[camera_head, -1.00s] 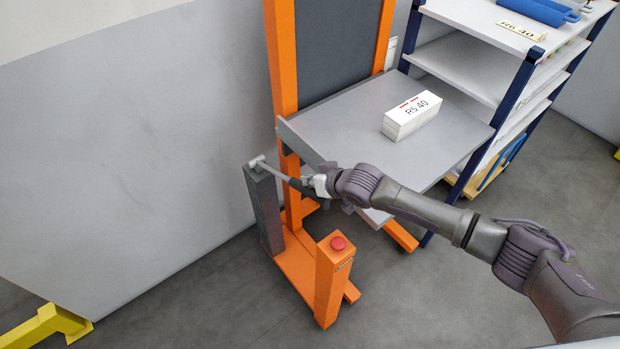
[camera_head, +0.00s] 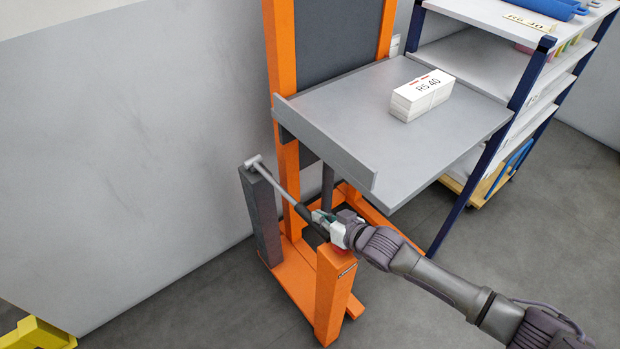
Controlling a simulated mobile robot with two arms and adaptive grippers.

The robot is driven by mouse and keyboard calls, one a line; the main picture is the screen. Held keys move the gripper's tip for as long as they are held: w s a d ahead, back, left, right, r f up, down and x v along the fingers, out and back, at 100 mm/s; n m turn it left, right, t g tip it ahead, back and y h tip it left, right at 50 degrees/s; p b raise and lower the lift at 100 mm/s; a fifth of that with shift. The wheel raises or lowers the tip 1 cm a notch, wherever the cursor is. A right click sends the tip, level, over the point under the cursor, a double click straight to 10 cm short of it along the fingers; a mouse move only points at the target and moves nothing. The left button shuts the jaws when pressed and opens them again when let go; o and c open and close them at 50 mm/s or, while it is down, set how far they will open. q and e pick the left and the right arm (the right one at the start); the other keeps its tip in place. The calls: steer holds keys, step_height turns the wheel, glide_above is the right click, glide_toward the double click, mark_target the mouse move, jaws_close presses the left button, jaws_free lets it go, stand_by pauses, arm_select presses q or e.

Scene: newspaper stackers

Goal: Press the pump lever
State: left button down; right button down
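The pump lever (camera_head: 279,184) is a grey rod with a dark grip. It is hinged at the top of a dark grey post (camera_head: 264,222) and slopes down to the right. My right gripper (camera_head: 318,221) is at the lever's dark grip end and appears closed around it, though the fingers are small and partly hidden. The orange lift stacker (camera_head: 284,70) carries a grey platform (camera_head: 330,115). My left gripper is not in view.
A white box marked R5.40 (camera_head: 422,95) sits on the platform. An orange post (camera_head: 333,295) stands just below my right gripper, its red button mostly hidden. A blue-framed shelf (camera_head: 487,165) is at the right. A grey wall fills the left.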

steer(key=shift+s+f, duration=0.1)
steer(key=r+p, duration=0.4)
steer(key=shift+w+d+r+p, duration=0.2)
steer(key=shift+w+r+p, duration=0.1)
steer(key=shift+w+r, duration=0.1)
steer(key=v, duration=0.3)
steer(key=f+b+v, duration=0.1)
steer(key=v, duration=0.2)
steer(key=b+v, duration=0.1)
steer(key=v, duration=0.2)
steer(key=shift+s+d+f, duration=0.3)
steer(key=shift+f, duration=0.05)
steer(key=shift+s+d+r, duration=0.15)
steer(key=shift+s+d, duration=0.05)
stand_by(0.5)
